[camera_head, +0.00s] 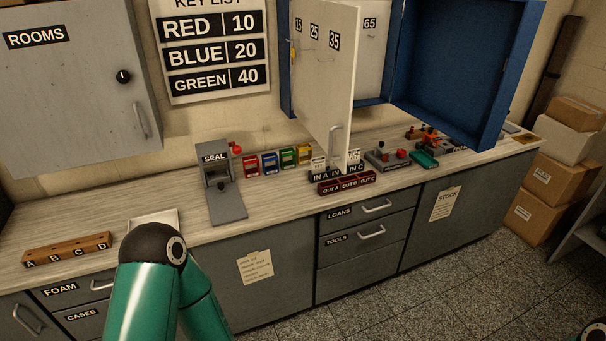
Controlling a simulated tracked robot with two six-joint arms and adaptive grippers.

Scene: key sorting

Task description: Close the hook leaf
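The hook leaf (326,60) is a pale panel with tags 15, 25 and 35 and a handle near its lower front edge. It stands swung out from the blue key cabinet (468,75) on the wall, at an angle to the back panel (375,50), which carries a 65 tag. The cabinet's blue door is open to the right. A green arm link of mine with a black joint shows at the lower left, well left of the leaf. Neither gripper is in view.
Below the leaf, the counter (285,205) holds the IN and OUT racks (345,183), small coloured boxes (270,163) and a SEAL press (222,190). A wooden block (68,250) lies at the left. Cardboard boxes (555,180) stack at the right. The grey floor is clear.

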